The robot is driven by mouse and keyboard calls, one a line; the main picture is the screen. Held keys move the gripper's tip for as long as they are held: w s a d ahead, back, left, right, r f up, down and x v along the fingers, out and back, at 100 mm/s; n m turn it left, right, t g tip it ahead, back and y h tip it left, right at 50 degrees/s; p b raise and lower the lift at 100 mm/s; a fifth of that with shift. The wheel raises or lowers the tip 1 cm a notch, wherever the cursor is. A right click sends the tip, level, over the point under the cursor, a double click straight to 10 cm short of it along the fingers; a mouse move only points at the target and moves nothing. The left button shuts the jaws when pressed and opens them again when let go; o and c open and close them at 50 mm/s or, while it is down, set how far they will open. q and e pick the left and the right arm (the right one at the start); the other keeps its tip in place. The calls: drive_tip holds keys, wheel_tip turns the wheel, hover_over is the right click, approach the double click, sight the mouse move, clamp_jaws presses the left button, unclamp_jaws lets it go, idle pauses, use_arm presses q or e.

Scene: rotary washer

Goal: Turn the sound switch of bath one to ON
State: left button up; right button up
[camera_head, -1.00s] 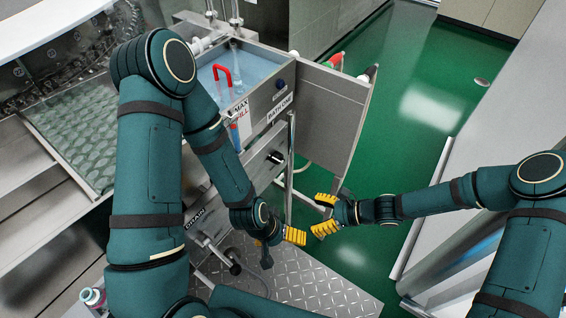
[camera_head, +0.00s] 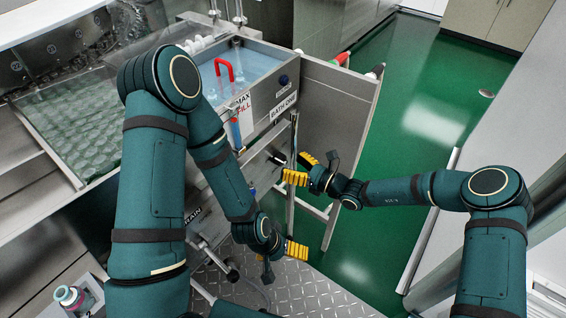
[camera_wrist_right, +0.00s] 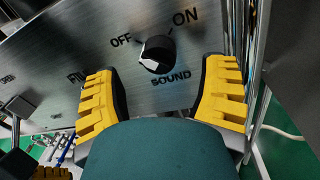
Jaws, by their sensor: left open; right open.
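The black sound switch (camera_wrist_right: 156,54) is a round knob on a steel panel in the right wrist view, with OFF at its upper left, ON at its upper right and SOUND below. Its white mark faces the lower left; I cannot tell its exact setting. In the head view, the dark knob (camera_head: 278,158) shows below the BATH ONE label (camera_head: 283,107). My right gripper (camera_head: 301,168) is open and empty near that panel. In the right wrist view its yellow fingers (camera_wrist_right: 162,100) flank the space just below the knob, apart from it. My left gripper (camera_head: 284,256) is open and empty lower down.
The bath's water basin (camera_head: 262,48) with a red handle (camera_head: 224,70) is above the panel. A steel side panel (camera_head: 338,100) and frame post stand right of the switch. A bottle (camera_head: 68,296) is at the lower left. Green floor (camera_head: 420,110) is open at the right.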

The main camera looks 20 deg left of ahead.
sight(286, 162)
drive_tip(key=shift+x, duration=1.85)
drive_tip(key=c, duration=1.2)
